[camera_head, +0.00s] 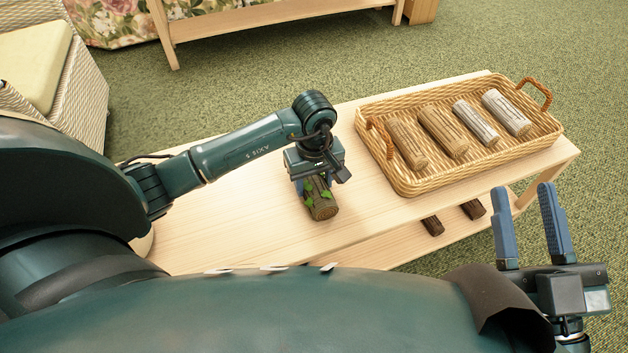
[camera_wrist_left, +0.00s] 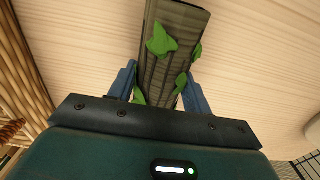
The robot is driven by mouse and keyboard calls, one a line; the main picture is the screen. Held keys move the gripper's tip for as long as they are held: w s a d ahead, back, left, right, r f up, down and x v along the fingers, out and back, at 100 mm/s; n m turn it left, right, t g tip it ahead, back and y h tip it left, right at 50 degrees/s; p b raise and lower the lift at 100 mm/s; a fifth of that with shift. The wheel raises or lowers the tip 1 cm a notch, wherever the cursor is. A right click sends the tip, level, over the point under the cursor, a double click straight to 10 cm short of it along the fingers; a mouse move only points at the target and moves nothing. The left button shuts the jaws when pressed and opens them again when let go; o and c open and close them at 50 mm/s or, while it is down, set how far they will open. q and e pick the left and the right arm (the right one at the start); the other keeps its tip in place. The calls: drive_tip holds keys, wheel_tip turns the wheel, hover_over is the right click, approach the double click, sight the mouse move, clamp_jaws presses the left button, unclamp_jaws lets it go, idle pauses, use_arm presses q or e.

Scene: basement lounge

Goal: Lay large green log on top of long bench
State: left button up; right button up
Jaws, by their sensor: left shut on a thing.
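The large green log (camera_head: 321,205) is brown bark with green leaves, seen on or just above the long bench (camera_head: 225,220) of pale wood. It also shows in the left wrist view (camera_wrist_left: 172,52), running away between the fingers. My left gripper (camera_head: 312,182) is above it and shut on it, with one finger on each side (camera_wrist_left: 160,88). I cannot tell whether the log's underside touches the bench top. My right gripper (camera_head: 530,225) is open and empty, to the right of the bench's near edge.
A wicker tray (camera_head: 408,186) with several lighter logs (camera_head: 443,132) stands on the bench's right part. Dark logs (camera_head: 472,209) lie on the lower shelf. A wicker chair (camera_head: 82,95) is at the left, another wooden bench (camera_head: 250,17) at the back. Bench top around the log is clear.

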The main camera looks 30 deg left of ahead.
use_arm(q)
drive_tip(key=o, duration=1.1)
